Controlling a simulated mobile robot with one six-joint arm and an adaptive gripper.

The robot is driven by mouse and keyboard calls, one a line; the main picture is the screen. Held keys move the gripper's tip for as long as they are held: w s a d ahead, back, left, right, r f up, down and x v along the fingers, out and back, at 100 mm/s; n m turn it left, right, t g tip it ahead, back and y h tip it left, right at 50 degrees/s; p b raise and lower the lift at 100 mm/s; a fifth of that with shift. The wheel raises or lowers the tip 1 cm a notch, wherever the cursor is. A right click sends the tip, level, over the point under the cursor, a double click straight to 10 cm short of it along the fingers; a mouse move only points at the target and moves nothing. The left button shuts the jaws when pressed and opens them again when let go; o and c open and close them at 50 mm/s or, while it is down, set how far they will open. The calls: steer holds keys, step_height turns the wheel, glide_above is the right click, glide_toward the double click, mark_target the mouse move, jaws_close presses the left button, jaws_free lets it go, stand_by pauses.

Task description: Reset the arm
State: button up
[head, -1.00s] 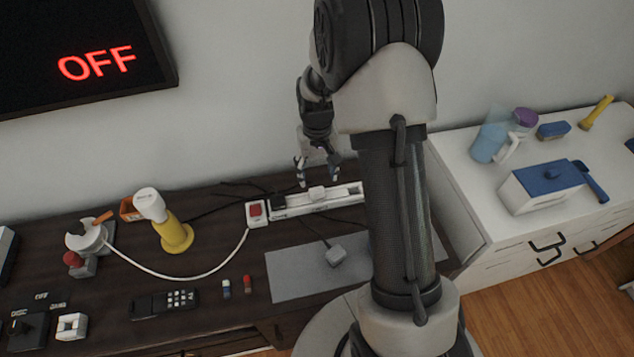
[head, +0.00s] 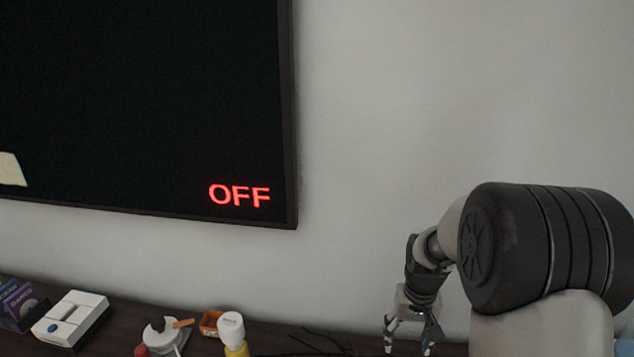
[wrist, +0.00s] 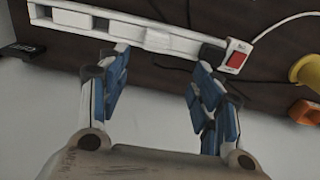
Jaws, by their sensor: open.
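My gripper (head: 409,348) hangs low at the right in the head view, its fingers pointing down, close to the wall above the back of the dark table. In the wrist view my gripper (wrist: 158,75) shows two blue-padded fingers spread apart with nothing between them. A white power strip (wrist: 150,36) lies beyond the fingertips on the table. My arm fills the lower right of the head view.
A screen (head: 140,100) showing OFF hangs on the wall. On the table stand a white console (head: 70,318), a yellow-and-white bottle (head: 232,330), an orange box (head: 210,322) and a white round holder (head: 165,338). The wrist view shows a red switch (wrist: 236,60). The wall beside the screen is bare.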

steer(key=s+a+r+n+t, duration=0.1)
steer(key=s+a+r, duration=0.2)
steer(key=s+r, duration=0.4)
steer(key=s+a+r+t, duration=0.1)
steer(key=s+a+r, duration=0.25)
steer(key=r, duration=0.55)
steer(key=s+a+r+n+t, duration=0.1)
steer(key=s+a+r+t, duration=0.1)
steer(key=s, duration=1.2)
steer(key=shift+a+r, duration=0.3)
steer(key=shift+r, duration=0.2)
